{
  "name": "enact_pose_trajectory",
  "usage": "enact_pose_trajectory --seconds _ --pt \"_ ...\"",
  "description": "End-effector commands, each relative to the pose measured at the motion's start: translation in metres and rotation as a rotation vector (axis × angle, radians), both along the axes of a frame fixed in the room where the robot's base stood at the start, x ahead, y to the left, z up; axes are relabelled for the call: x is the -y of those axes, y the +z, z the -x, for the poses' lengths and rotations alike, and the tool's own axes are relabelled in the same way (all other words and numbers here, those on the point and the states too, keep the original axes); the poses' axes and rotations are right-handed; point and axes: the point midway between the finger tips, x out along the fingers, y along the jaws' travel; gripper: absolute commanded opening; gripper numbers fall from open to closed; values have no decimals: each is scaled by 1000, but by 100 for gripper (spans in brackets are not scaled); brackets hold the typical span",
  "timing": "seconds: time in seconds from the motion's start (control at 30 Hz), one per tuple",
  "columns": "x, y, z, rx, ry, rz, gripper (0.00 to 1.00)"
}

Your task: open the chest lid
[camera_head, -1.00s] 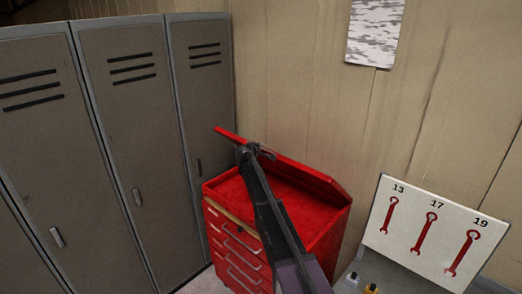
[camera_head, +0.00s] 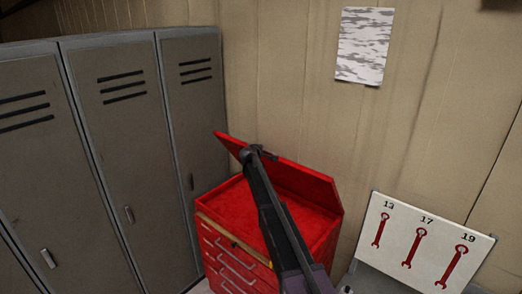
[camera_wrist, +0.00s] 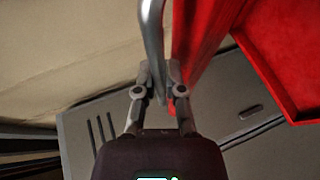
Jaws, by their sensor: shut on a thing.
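The red tool chest (camera_head: 228,203) stands against the wall with its lid (camera_head: 305,183) raised and tilted up toward the wall, so the red inside shows. My gripper (camera_head: 262,152) is at the upper edge of the lid, and my arm crosses in front of the chest. In the wrist view my gripper (camera_wrist: 158,82) is shut on the grey bar handle (camera_wrist: 152,30) that runs beside the red lid (camera_wrist: 197,35). Part of the chest's inside and right side is hidden behind my arm.
Grey lockers (camera_head: 125,150) stand close at the left of the chest. A wooden wall (camera_head: 280,80) with a paper sheet (camera_head: 363,45) is behind it. A white board with red wrenches (camera_head: 420,243) stands at the right.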

Motion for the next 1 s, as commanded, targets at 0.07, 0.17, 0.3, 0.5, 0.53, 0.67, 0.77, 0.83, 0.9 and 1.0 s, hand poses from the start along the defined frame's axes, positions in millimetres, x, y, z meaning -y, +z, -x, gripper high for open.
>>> enact_pose_trajectory --seconds 0.07,0.17,0.3,0.5,0.53,0.67,0.77,0.83,0.9,1.0 --pt "0 0 1 -2 -3 0 0" --pt "-1 0 1 -1 -2 0 24" --pt "-2 0 1 -1 -1 1 48" --pt "-3 0 1 -1 0 1 48" --pt "-3 0 1 -1 1 0 48" --pt "-3 0 1 -1 0 1 48" --pt "-3 0 1 -1 0 1 37" --pt "-3 0 1 -1 0 1 16" --pt "-3 -1 2 -1 0 0 0" --pt "-3 -1 3 -2 0 -2 0"
